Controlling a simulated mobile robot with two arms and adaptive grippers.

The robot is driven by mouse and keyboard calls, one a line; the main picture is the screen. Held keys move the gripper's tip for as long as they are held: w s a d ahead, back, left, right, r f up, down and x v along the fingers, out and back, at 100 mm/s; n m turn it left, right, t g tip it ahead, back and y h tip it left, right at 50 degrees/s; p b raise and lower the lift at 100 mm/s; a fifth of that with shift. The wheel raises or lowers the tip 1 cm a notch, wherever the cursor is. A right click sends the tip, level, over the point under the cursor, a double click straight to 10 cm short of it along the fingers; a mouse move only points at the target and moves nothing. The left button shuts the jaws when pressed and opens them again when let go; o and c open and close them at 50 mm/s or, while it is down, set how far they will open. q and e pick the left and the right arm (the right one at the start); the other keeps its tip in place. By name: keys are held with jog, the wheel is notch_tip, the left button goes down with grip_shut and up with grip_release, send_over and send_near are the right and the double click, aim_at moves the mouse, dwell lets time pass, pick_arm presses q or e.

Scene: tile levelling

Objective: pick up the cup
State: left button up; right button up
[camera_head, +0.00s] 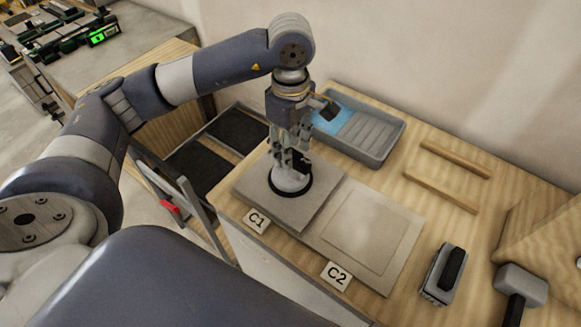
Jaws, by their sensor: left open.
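The cup (289,181) looks like a pale suction cup with a black ring at its base. It stands upright on the grey tile (325,193) at the mat spot marked C1. My left gripper (291,158) points down right over the cup, with its fingers open at the cup's upper part. The fingers hide the top of the cup, so I cannot tell whether they touch it. My right gripper is not in view.
A grey tray (378,146) with a blue item stands behind. A framed square (372,227) lies at C2. Two wooden strips (455,159), a grey-black block tool (443,274) and a mallet (520,287) lie to the right. A wall closes the back.

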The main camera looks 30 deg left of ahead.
pick_arm(q)
notch_tip(320, 180, down, 3)
jog(key=shift+a+f+p, duration=0.1)
jog(key=shift+a+p, duration=0.05)
jog(key=shift+p, duration=0.25)
grip_shut()
jog(key=shift+w, duration=0.1)
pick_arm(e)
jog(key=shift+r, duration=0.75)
pick_arm(q)
jog(key=shift+r+b, duration=0.4)
jog(key=shift+r, duration=0.1)
jog(key=shift+s+d+r+b, duration=0.15)
jog(key=shift+s+r+b, duration=0.15)
jog(key=shift+r+b, duration=0.25)
jog(key=shift+s+d+r+b, duration=0.15)
jog(key=shift+s+r+b, duration=0.15)
jog(key=shift+r, duration=0.3)
jog(key=s+d+r+b, duration=0.2)
jog(key=s+d+b, duration=0.25)
jog(key=s, duration=0.85)
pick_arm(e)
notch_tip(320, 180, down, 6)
pick_arm(q)
notch_tip(320, 180, up, 7)
jog(key=p, duration=0.5)
jog(key=shift+s+d, duration=0.3)
jog(key=shift+s, duration=0.1)
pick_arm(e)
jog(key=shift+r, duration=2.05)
